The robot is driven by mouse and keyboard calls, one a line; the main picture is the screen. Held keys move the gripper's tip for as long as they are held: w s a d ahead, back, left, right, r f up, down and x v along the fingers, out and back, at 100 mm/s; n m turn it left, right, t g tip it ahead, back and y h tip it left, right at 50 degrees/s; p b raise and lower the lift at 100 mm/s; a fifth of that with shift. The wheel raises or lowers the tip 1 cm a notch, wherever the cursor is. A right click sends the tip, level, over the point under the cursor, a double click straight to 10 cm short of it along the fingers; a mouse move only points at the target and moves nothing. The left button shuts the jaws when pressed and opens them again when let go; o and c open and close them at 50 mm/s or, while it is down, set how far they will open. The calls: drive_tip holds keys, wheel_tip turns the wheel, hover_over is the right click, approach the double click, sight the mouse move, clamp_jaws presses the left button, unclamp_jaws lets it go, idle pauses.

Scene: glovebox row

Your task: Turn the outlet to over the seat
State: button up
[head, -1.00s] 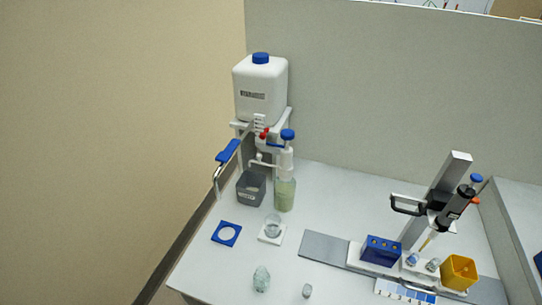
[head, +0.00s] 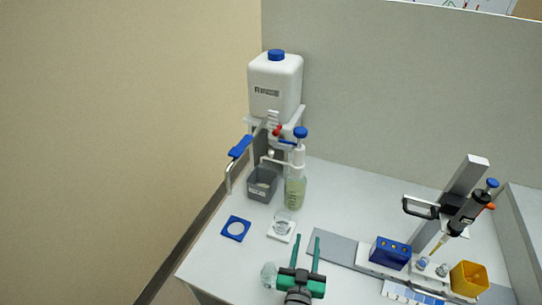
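The outlet (head: 229,176) is a thin bent metal tube with a blue grip (head: 240,147), in front of the white carboy stand. Its end hangs down to the left of a grey bin (head: 262,183), above the blue square plate with a round opening (head: 231,237), which may be the seat. A white square pad (head: 291,238) with a clear beaker (head: 282,223) on it lies to the right of that plate. My gripper (head: 306,238), with green fingers, is open and empty at the bottom of the head view, well apart from the outlet.
A white carboy (head: 275,85) with a blue cap stands on its stand at the back. A dispenser bottle (head: 295,190) stands beside the bin. A pipette stand (head: 464,190), blue block (head: 390,252) and yellow bin (head: 468,278) are at right. A clear vessel (head: 268,275) is left of my gripper.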

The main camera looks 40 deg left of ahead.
drive_tip(key=w+a+r+n+y, duration=0.1)
drive_tip(key=w+a+r, duration=0.2)
drive_tip(key=a, duration=0.2)
drive_tip(key=w+a+r+y, duration=0.1)
drive_tip(key=w+a+r, duration=0.2)
drive_tip(key=a, duration=0.2)
drive_tip(key=n+g+y, duration=0.1)
drive_tip(key=y, duration=0.1)
approach(271, 154)
drive_tip(key=x, duration=1.1)
drive_tip(key=shift+r, duration=0.1)
clamp_jaws()
